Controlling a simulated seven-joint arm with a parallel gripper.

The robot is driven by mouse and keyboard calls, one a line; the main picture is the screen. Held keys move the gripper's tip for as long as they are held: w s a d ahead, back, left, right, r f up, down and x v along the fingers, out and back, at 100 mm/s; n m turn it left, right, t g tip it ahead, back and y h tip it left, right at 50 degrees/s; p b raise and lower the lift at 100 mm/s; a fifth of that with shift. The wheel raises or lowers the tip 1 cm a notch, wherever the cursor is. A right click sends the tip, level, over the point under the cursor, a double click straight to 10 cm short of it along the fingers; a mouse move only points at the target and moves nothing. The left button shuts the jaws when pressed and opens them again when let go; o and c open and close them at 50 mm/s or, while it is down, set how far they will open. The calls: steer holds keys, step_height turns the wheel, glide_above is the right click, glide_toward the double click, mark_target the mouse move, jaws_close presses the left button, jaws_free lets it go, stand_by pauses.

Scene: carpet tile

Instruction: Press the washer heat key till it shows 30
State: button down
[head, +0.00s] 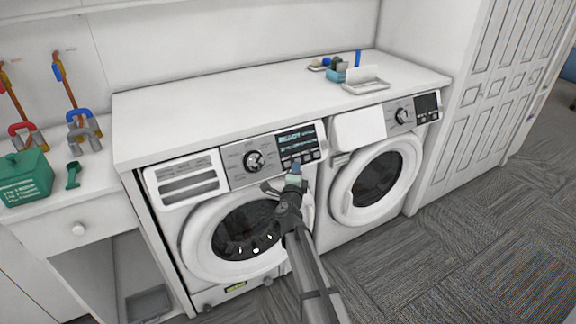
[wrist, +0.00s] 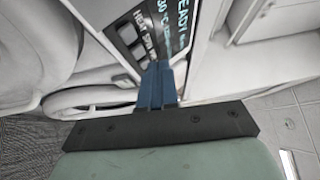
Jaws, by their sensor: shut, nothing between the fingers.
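The left washer (head: 240,205) has a control panel with a round dial (head: 254,160) and a dark display (head: 296,141). In the wrist view the display (wrist: 184,25) shows sideways text that reads READY, with what looks like 30 °C below it. A row of light keys (wrist: 127,66) lies beside it, with labels that seem to read HEAT and SPIN. My gripper (head: 296,165) is at the panel just below the display. Its blue fingers (wrist: 157,72) are shut and empty, with the tips at the key row. They hide part of it, and I cannot tell whether they touch a key.
A second washer (head: 378,180) stands to the right under the same white countertop (head: 230,95). A tray (head: 366,86) and small items sit on top. A green box (head: 25,178) is on the left counter. Carpet floor (head: 450,250) is open in front.

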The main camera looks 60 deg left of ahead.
steer(key=shift+d+r, duration=0.5)
steer(key=shift+d, duration=0.4)
stand_by(1.0)
